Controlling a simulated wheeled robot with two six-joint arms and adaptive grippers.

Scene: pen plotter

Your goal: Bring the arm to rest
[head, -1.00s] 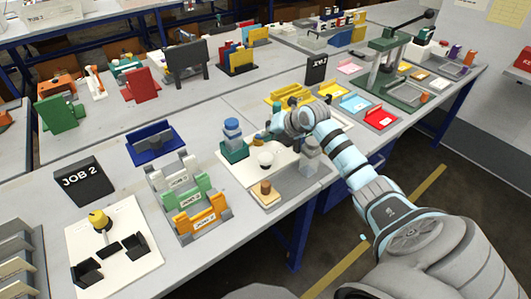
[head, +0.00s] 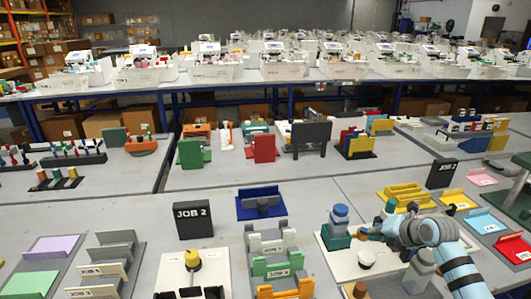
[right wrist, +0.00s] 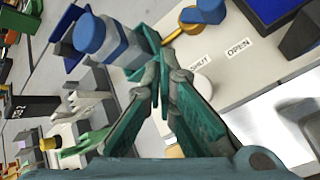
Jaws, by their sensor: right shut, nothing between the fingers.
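My right arm comes in from the lower right of the head view. Its gripper (head: 368,234) is over the white board (head: 338,262), close to the right of a blue and white round stack on a green base (head: 339,222). In the right wrist view the two green-grey fingers (right wrist: 158,62) meet at their tips with nothing between them. The blue and white stack shows there too (right wrist: 90,36), left of the fingers. To the right is the board with printed words SHUT and OPEN (right wrist: 222,66). My left gripper is out of view.
A blue and orange lever piece (right wrist: 200,14) is beyond the fingertips. Yellow trays (head: 407,194) lie behind the arm.

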